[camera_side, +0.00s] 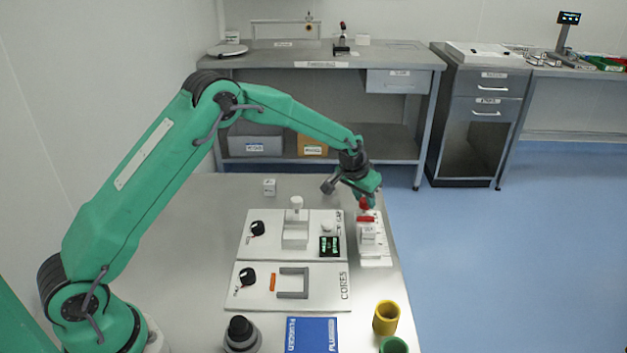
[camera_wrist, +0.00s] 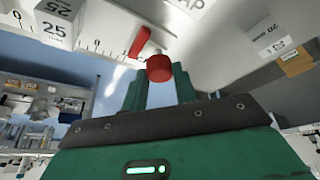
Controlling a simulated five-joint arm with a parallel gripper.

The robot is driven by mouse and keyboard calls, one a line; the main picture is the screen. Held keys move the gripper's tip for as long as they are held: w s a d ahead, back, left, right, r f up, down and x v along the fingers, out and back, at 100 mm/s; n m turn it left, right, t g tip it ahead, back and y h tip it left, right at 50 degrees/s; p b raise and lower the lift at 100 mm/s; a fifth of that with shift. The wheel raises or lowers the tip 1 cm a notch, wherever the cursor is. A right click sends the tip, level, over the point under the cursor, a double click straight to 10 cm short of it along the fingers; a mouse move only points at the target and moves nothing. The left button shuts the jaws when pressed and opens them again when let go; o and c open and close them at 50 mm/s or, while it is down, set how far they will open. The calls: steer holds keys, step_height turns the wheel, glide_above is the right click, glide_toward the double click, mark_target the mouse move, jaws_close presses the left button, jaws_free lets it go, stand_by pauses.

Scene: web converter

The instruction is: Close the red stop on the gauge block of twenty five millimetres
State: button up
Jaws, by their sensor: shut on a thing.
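The red stop (camera_side: 366,219) stands on a white scale rail (camera_side: 376,259) at the right edge of the bench. In the wrist view the stop (camera_wrist: 139,42) is a red bar beside a round red knob (camera_wrist: 159,69). My gripper (camera_side: 367,199) is shut on the red knob, which sits between its green fingers (camera_wrist: 159,82). The white gauge block marked 25 (camera_wrist: 57,22) is left of the stop in the wrist view, with a stretch of scale marks between them. The block (camera_side: 368,233) lies just in front of the stop in the side view.
A gap gauge panel (camera_side: 256,247) with a small display (camera_side: 329,246) is left of the rail. A cores panel (camera_side: 330,301) lies nearer. A white cube (camera_side: 269,187) is behind.

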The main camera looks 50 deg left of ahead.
mark_target(367, 207)
steer(key=shift+s+d, duration=1.65)
steer(key=shift+d, duration=0.15)
steer(key=o, duration=0.7)
steer(key=shift+o, duration=0.2)
steer(key=shift+r, duration=0.15)
steer(key=v, duration=0.7)
steer(key=shift+s+r, duration=0.2)
steer(key=shift+r, duration=0.05)
steer(key=shift+a, duration=0.15)
